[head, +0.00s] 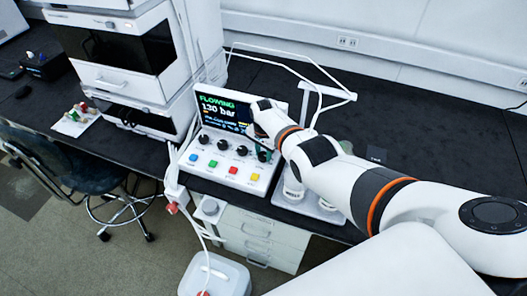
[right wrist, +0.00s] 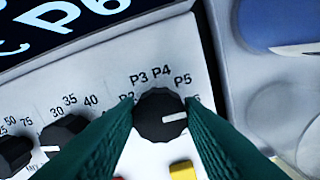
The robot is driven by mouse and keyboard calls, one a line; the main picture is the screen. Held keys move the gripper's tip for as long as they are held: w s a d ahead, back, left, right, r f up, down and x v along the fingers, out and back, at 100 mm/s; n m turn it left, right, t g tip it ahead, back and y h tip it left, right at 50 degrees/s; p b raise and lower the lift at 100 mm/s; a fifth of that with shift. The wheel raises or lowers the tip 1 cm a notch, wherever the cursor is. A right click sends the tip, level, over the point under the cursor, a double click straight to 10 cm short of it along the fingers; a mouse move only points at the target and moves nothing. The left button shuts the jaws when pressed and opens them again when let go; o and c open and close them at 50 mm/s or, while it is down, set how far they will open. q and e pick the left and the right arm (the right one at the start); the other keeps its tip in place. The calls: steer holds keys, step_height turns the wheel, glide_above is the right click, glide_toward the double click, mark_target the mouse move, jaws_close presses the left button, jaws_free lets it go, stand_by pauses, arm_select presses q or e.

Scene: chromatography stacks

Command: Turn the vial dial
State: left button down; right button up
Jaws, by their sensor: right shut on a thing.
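The vial dial (right wrist: 158,122) is a black knob with P-number labels around it, at the right end of a row on the white control box (head: 223,182). Its white pointer line points right, slightly up, below P5 and toward a label partly hidden by a finger. My right gripper (right wrist: 160,108) has its green fingers on both sides of the dial, shut on it. In the head view the right gripper (head: 264,147) reaches down to the box's right end and partly covers that knob. The screen (head: 222,108) reads FLOWING and 130 bar. My left gripper is out of view.
Other black knobs (head: 222,144) stand left of the dial. Blue, green, red and yellow buttons (head: 255,177) line the front below. White stacked instruments (head: 120,50) stand to the left. Thin white tubing (head: 285,50) arches behind. The dark bench (head: 440,130) is mostly clear at right.

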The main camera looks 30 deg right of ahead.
mark_target(264, 155)
steer(key=shift+r+m, duration=0.1)
steer(key=shift+m, duration=0.5)
steer(key=o, duration=1)
step_height(264, 155, up, 4)
steer(key=p, duration=0.2)
steer(key=shift+r+p, duration=0.25)
steer(key=shift+p, duration=0.15)
step_height(264, 155, up, 7)
steer(key=shift+r, duration=0.2)
steer(key=shift+f, duration=0.1)
